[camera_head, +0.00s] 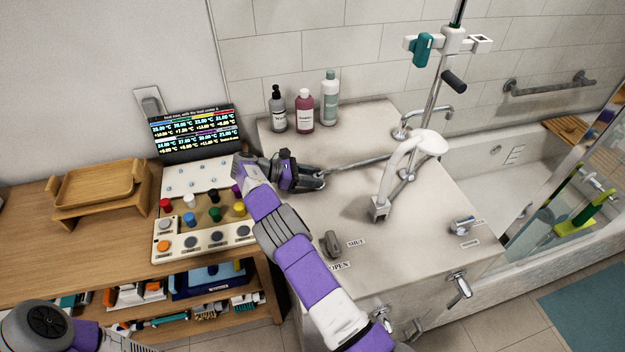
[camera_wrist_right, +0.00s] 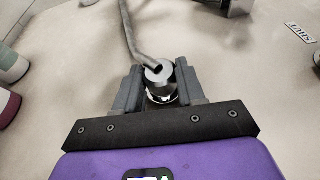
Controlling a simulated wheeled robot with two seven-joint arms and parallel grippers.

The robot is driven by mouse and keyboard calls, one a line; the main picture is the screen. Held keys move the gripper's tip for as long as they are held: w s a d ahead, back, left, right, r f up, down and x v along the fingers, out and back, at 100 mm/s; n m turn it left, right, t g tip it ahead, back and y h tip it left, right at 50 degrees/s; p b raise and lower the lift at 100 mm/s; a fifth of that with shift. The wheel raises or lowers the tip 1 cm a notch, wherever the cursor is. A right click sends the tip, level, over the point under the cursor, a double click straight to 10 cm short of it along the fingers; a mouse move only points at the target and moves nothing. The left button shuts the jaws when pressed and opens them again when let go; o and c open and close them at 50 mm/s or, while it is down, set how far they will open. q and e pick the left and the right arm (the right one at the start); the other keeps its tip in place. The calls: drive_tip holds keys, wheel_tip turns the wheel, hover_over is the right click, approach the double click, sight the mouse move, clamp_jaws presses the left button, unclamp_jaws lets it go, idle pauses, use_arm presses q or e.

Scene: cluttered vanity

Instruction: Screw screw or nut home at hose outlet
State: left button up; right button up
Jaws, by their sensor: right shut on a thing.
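My right gripper (camera_head: 322,181) is low over the white vanity top (camera_head: 350,215), left of the white showerhead. In the right wrist view its two fingers (camera_wrist_right: 158,88) are shut on a round silver metal nut (camera_wrist_right: 160,72). A grey hose (camera_wrist_right: 132,32) runs out of the nut, away from the gripper. In the head view the hose (camera_head: 357,164) stretches right toward the tap and showerhead. The outlet under the nut is hidden, so I cannot tell how far the nut is seated. Only part of my left arm shows, at bottom left; its gripper is out of view.
Bottles (camera_head: 304,110) stand behind the gripper. The white showerhead (camera_head: 428,143) and chrome tap (camera_head: 405,131) are to its right. A dark knob (camera_head: 332,243) sits in front, beside SHUT and OPEN labels. A button panel (camera_head: 205,215) and display (camera_head: 196,134) are left.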

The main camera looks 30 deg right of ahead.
drive_tip(key=shift+r, duration=0.15)
drive_tip(key=o, duration=1.3)
drive_tip(key=shift+c, duration=0.2)
drive_tip(key=shift+o, duration=0.4)
drive_tip(key=shift+o, duration=1.2)
